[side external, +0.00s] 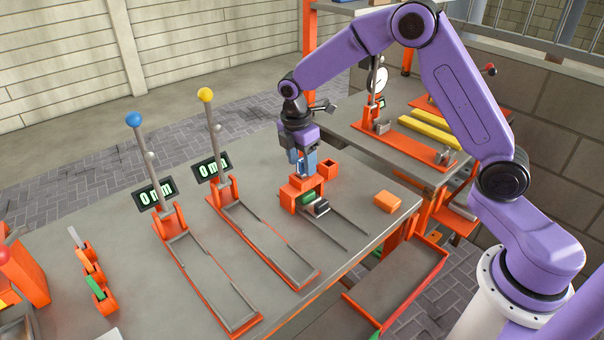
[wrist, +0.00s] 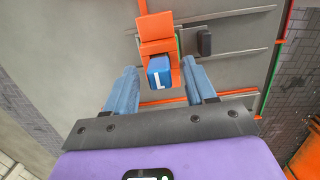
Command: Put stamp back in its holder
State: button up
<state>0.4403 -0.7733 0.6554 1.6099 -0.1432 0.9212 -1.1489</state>
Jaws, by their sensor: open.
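A blue stamp (wrist: 159,72) with a white L mark shows in the wrist view, against the orange holder (wrist: 155,25). I cannot tell how deep it sits in the holder. In the side external view the orange holder (side external: 293,192) stands on the grey table, directly below my gripper (side external: 304,172). My gripper points down and is open. In the wrist view its blue fingers (wrist: 160,76) are on either side of the stamp, with gaps visible. In the side external view the fingers mostly hide the stamp.
A green piece (side external: 307,199) and a black block (side external: 321,207) are beside the holder. A hollow orange box (side external: 329,169) stands just behind it. An orange block (side external: 388,201) lies to the right. Two lever fixtures with yellow (side external: 205,95) and blue (side external: 134,119) knobs stand left.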

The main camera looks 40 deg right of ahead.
jog(key=shift+d+f, duration=0.1)
jog(key=shift+f, duration=0.55)
grip_shut()
jog(key=r, duration=0.9)
jog(key=shift+w+d+r, duration=0.1)
jog(key=shift+d+r, duration=0.1)
jog(key=w+d+f, duration=0.1)
jog(key=d, duration=0.5)
jog(key=w+d+f, duration=0.1)
jog(key=d+f, duration=0.1)
jog(key=d, duration=0.4)
jog(key=shift+w+d, duration=0.35)
jog(key=shift+w, duration=0.05)
